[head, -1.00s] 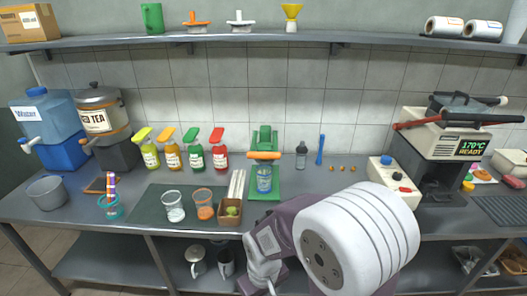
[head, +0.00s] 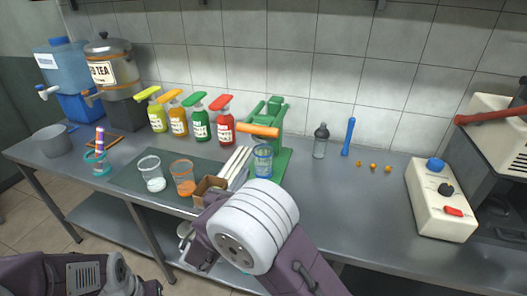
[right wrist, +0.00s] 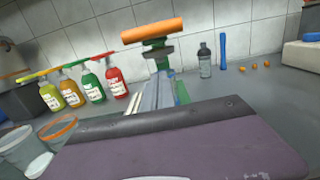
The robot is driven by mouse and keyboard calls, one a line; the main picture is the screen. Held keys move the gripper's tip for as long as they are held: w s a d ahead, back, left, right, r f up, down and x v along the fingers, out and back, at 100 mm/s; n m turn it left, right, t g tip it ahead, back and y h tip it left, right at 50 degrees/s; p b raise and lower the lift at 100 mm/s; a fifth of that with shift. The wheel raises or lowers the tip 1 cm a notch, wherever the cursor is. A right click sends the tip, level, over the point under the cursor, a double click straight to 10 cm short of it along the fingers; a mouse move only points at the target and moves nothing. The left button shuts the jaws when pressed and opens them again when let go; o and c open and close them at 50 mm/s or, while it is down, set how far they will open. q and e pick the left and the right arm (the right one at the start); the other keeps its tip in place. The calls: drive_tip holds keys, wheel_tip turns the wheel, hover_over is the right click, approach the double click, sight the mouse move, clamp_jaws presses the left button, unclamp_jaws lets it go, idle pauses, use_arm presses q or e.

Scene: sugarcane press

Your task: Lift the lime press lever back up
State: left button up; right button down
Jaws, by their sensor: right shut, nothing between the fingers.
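The lime press (head: 278,112) is green and stands on the counter near the middle of the head view. Its lever ends in an orange crosswise handle (head: 258,131), low at the front of the press, just above a glass with blue markings (head: 263,160). The handle also shows in the right wrist view (right wrist: 152,30), above and ahead of the wrist. My right gripper (head: 190,250) is shut and empty, below and in front of the handle, apart from it and partly hidden by its wrist. My left gripper (head: 125,280) is at the bottom left; its fingers are unclear.
Several sauce bottles (head: 198,122) stand left of the press. A brown box (head: 206,190) and two cups (head: 152,176) sit before them.

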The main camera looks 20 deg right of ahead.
use_arm(q)
drive_tip(key=shift+w+a+r+p, duration=0.15)
drive_tip(key=shift+r+p, duration=0.15)
drive_tip(key=shift+p, duration=0.15)
use_arm(e)
drive_tip(key=w+d+r, duration=0.4)
drive_tip(key=w+d, duration=0.1)
drive_tip(key=w, duration=0.4)
drive_tip(key=shift+d, duration=0.4)
drive_tip(key=shift+r, duration=0.15)
